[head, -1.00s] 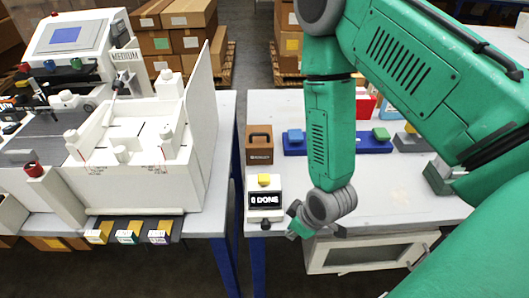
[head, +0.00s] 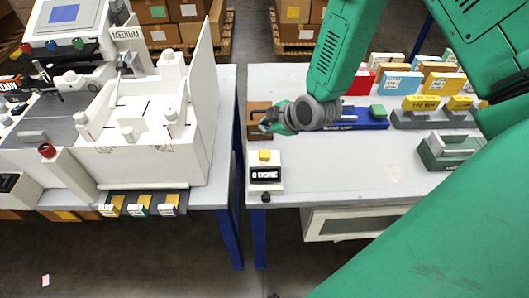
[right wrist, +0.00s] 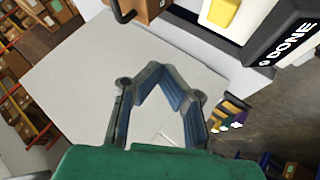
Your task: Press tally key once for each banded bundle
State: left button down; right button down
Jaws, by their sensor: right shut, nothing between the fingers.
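The tally counter, a white box with a black display, stands at the near left corner of the right table; its yellow tally key (head: 264,155) is on top. The display (head: 265,175) reads "0 DONE". In the right wrist view the key (right wrist: 224,14) and display (right wrist: 287,43) show at the upper right. My right gripper (head: 268,124) is shut and empty, beyond the key and apart from it. Its fingers (right wrist: 165,75) show in the wrist view. Labelled blocks, including a light blue one (head: 398,84), stand at the back right; I cannot tell which are banded. My left gripper is not in view.
A brown box with a handle (head: 258,108) is close to my right gripper. A blue tray (head: 372,120), a grey tray (head: 425,120) and a green holder (head: 450,152) stand to the right. The right table's middle is clear.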

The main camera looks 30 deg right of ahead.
aim_at(265, 153)
notch_tip(265, 153, down, 8)
jog(key=b, duration=0.6)
jog(key=shift+a, duration=0.1)
jog(key=shift+f+b, duration=0.4)
dwell(0.8)
jog(key=shift+f, duration=0.3)
jog(key=shift+f+b, duration=0.5)
jog(key=shift+f, duration=0.05)
dwell(0.7)
jog(key=shift+r, duration=0.1)
jog(key=shift+r+p, duration=0.85)
jog(key=shift+r, duration=0.1)
